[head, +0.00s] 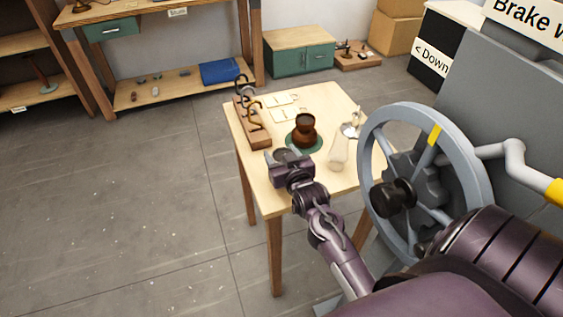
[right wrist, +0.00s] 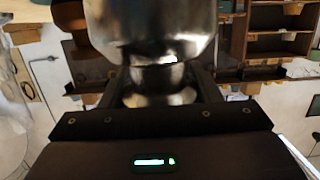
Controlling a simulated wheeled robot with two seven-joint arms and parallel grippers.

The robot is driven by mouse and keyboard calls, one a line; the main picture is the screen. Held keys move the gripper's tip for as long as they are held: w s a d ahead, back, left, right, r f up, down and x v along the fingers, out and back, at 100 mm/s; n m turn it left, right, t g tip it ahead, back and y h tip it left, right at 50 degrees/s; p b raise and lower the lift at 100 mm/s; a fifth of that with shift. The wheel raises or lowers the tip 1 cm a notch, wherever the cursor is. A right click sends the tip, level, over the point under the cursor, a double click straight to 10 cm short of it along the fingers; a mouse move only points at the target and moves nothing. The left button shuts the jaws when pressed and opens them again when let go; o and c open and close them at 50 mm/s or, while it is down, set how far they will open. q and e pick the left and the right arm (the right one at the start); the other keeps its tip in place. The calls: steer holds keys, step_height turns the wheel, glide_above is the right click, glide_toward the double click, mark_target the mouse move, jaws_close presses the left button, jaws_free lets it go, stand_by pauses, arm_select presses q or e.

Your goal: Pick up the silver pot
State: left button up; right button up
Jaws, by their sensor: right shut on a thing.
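The silver pot (right wrist: 150,28) fills the top middle of the right wrist view, shiny and rounded, with a narrower neck and a flared part nearer the gripper. My right gripper (right wrist: 158,76) is shut on its narrow neck, with one finger on each side. In the head view, the right gripper (head: 284,158) is at the near left edge of the small wooden table. The pot is mostly hidden or too small to make out there. My left gripper is not in view.
On the table (head: 262,190), a brown pot (head: 305,132) stands on a round green mat (head: 318,145). A clear glass piece (head: 338,154) is to its right, a wooden hook rack (head: 254,128) to its left. A large handwheel (head: 437,134) stands close on the right.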

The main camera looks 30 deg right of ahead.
step_height(320, 180, up, 18)
steer(key=b, duration=0.2)
steer(key=shift+f, duration=0.25)
stand_by(0.7)
